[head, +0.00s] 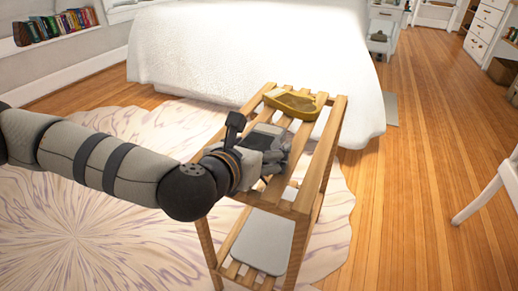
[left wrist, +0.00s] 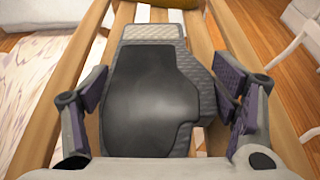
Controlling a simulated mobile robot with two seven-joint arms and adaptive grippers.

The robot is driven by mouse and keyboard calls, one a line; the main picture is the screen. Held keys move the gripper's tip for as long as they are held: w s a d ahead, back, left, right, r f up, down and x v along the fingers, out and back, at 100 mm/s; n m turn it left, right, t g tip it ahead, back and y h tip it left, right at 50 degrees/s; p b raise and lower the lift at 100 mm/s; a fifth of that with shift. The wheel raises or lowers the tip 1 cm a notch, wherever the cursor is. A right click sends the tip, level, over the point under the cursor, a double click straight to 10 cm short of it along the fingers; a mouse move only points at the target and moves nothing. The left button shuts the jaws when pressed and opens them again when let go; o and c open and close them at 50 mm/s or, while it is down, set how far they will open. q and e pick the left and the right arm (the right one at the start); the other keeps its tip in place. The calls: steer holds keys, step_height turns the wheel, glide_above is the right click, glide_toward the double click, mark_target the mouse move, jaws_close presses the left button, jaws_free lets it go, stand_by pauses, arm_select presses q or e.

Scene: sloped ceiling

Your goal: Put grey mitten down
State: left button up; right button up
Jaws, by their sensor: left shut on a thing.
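The grey mitten (left wrist: 155,85) has a dark smooth panel, a quilted edge and a light cuff band at its far end. It lies flat between the two fingers of my left gripper (left wrist: 163,92), its thumb side toward the right finger. In the head view the mitten (head: 262,137) is at the top of a wooden slatted rack (head: 329,145), partly hidden by my left gripper (head: 270,160). My left gripper is shut on the mitten, low over the slats. I cannot tell whether the mitten touches the slats. My right gripper is not in view.
A mustard-yellow mitten-like item (head: 296,104) lies at the rack's far end. A pale flat board (head: 263,241) lies on the lower shelf. A white-covered bed (head: 240,50) stands behind, and a white chair (head: 485,195) at right. Some top slats right of the gripper are bare.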

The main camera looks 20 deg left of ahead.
arm_select(q)
steer(key=shift+f, duration=0.25)
steer(key=o, duration=1.1)
steer(key=shift+f, duration=0.1)
steer(key=shift+o, duration=0.2)
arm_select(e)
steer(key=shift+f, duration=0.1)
arm_select(q)
steer(key=shift+r, duration=0.3)
steer(key=p+v, duration=0.1)
steer(key=v, duration=0.4)
steer(key=shift+s+r+p, duration=0.15)
steer(key=shift+r+p, duration=0.15)
steer(key=p+v, duration=0.6)
steer(key=p, duration=0.3)
steer(key=shift+s, duration=0.3)
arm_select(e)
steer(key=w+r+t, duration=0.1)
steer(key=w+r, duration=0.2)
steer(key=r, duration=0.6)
